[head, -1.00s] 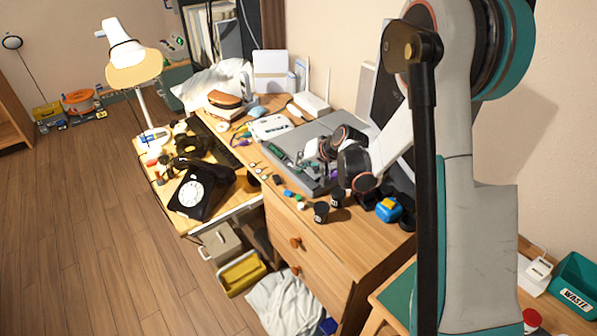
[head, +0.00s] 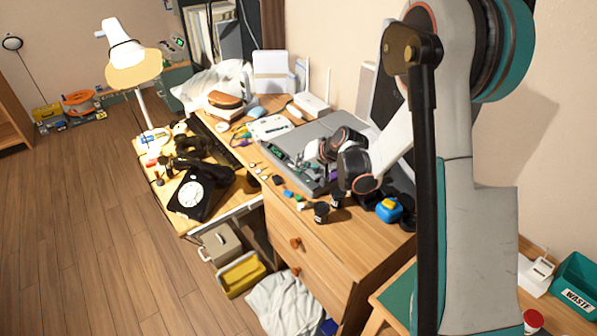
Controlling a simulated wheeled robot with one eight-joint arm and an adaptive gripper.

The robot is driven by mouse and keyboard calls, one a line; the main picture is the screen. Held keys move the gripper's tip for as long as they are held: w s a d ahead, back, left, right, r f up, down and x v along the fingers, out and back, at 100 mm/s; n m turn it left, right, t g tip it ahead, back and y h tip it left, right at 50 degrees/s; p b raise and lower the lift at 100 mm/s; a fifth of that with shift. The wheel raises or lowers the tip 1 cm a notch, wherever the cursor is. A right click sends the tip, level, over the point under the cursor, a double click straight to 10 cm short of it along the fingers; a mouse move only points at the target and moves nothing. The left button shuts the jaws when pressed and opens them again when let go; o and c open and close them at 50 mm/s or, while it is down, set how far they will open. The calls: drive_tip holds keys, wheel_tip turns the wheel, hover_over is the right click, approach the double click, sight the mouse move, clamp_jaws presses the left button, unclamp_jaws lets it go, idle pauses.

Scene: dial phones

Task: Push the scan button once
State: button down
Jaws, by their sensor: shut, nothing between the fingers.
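A flat grey device (head: 342,121), which looks like a scanner, lies on the wooden dresser top. No scan button can be made out on it at this size. My gripper (head: 301,167) is over the front left part of this device, partly hidden by my dark wrist joints. Its fingers are small in the picture and look closed, with nothing seen between them. I cannot tell whether the fingertips touch the device.
A black dial phone (head: 190,196) sits on the lower desk at left, near a lamp (head: 133,70). Small loose parts line the dresser's front edge, with a blue and yellow item (head: 389,210) at right. A white router (head: 311,104) stands behind. The floor at left is clear.

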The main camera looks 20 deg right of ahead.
drive_tip(key=shift+r+p, duration=0.35)
drive_tip(key=shift+r, duration=0.45)
drive_tip(key=shift+r+p, duration=1.45)
drive_tip(key=shift+r, duration=1)
